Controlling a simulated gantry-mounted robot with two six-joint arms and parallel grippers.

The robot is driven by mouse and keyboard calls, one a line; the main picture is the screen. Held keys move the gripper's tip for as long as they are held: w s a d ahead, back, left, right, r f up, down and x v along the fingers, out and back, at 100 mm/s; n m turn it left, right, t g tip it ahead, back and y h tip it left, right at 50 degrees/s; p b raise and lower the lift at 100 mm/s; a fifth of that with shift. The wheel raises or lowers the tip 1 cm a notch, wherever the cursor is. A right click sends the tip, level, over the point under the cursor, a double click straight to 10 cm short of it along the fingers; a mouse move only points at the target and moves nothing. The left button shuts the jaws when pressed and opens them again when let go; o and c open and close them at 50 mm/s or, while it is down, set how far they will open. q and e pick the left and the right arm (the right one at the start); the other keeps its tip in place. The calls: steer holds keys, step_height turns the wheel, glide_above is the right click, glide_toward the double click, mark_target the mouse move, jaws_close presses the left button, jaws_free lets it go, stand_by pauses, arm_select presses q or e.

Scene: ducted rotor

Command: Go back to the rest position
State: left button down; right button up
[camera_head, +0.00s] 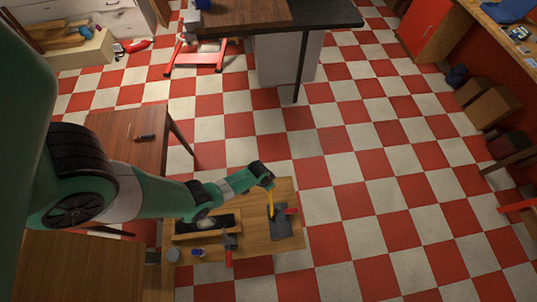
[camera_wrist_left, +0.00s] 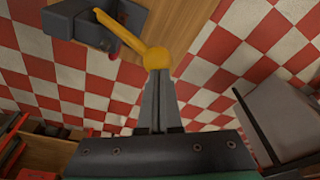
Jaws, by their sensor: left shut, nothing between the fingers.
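My left arm reaches in from the left in the head view. My left gripper (camera_head: 269,183) is above the small wooden table (camera_head: 290,243). In the left wrist view its fingers (camera_wrist_left: 157,82) are shut and empty. A yellow lever with a round knob (camera_wrist_left: 157,58) shows right at the fingertips; I cannot tell whether they touch it. The lever rises from a dark grey block-like device (camera_wrist_left: 78,22), which also stands on the small table in the head view (camera_head: 280,226). My right gripper is in neither view.
The small table also holds a shallow tray with a dark item (camera_head: 205,225), a red-handled tool (camera_head: 228,250) and a small blue-and-white can (camera_head: 197,252). A brown table (camera_head: 125,125) stands behind my arm. The checkered floor (camera_head: 370,190) to the right is open.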

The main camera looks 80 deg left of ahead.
arm_select(q)
step_height(320, 180, up, 2)
steer(key=shift+d+r+p, duration=0.1)
steer(key=shift+d+p, duration=0.05)
steer(key=shift+p, duration=0.65)
